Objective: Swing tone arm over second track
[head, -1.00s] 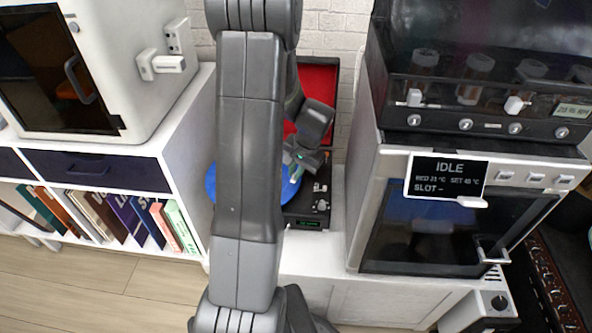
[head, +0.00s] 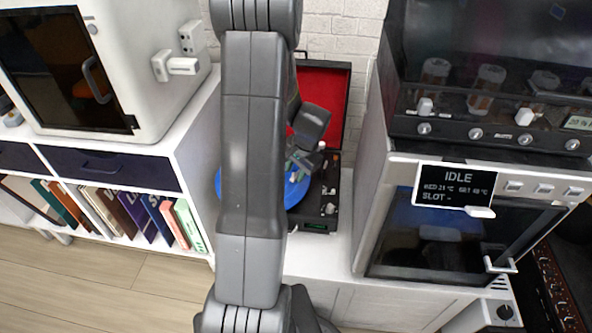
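The record player (head: 322,218) sits on the low white cabinet, its red-lined lid (head: 322,92) standing open at the back. A blue record (head: 296,190) lies on it, largely covered by my arm. My gripper (head: 297,172) is over the right part of the record, close to the player's right-hand deck. The tone arm cannot be made out clearly; small pale parts (head: 330,190) show on the deck to the right of my gripper. The fingers are small and partly hidden, so I cannot tell whether they are open or touching anything.
A white enclosed machine (head: 150,70) stands at the left above a shelf of books (head: 130,212). A machine with an "IDLE" display (head: 454,186) stands close at the right of the player. A white brick wall (head: 340,40) is behind.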

